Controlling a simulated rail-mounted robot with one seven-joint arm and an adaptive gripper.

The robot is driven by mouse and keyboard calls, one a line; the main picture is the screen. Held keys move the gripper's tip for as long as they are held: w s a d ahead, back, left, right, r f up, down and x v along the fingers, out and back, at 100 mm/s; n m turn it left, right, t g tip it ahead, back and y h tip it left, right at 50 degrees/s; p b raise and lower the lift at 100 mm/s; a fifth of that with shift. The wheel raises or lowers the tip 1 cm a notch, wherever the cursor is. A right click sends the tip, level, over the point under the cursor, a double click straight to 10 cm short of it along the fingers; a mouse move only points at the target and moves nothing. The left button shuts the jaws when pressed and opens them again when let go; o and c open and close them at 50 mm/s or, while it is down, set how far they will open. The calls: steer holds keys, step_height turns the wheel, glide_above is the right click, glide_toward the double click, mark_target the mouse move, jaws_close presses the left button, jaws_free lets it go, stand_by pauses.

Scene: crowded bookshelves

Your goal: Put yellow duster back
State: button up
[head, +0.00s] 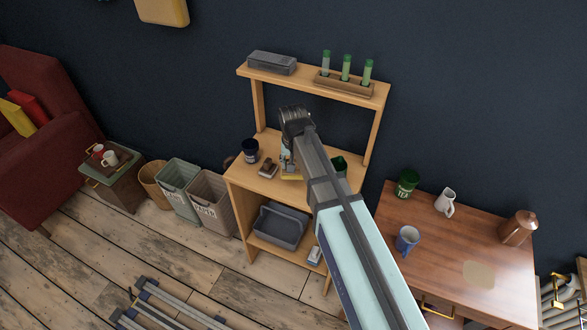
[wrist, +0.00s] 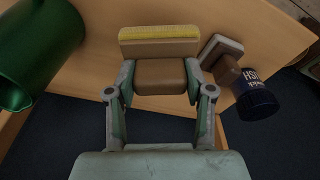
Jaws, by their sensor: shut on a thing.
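The yellow duster (wrist: 159,42) is a tan block with a yellow edge and a brown grip. My gripper (wrist: 159,80) is shut on its brown grip, with a finger on each side. In the head view a sliver of its yellow edge (head: 291,178) shows below my gripper (head: 289,158), over the wooden shelf unit's middle board (head: 238,176). My arm hides most of this spot. I cannot tell whether the duster touches the board.
A grey-and-brown duster (wrist: 224,58) lies close right of the held one, beside a navy cup (wrist: 256,95). A green container (wrist: 38,52) stands left. The top shelf holds a grey box (head: 272,63) and a rack (head: 343,84) with green-capped tubes. A grey bin (head: 279,228) sits below.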

steer(key=shift+f+p, duration=0.4)
steer(key=shift+f, duration=1.4)
steer(key=o, duration=1.2)
steer(key=shift+f, duration=0.1)
steer(key=r, duration=0.4)
steer(key=s+r+b, duration=0.1)
steer(key=r, duration=0.3)
steer(key=s+r+b, duration=0.1)
steer(key=r, duration=0.3)
steer(key=shift+w, duration=0.1)
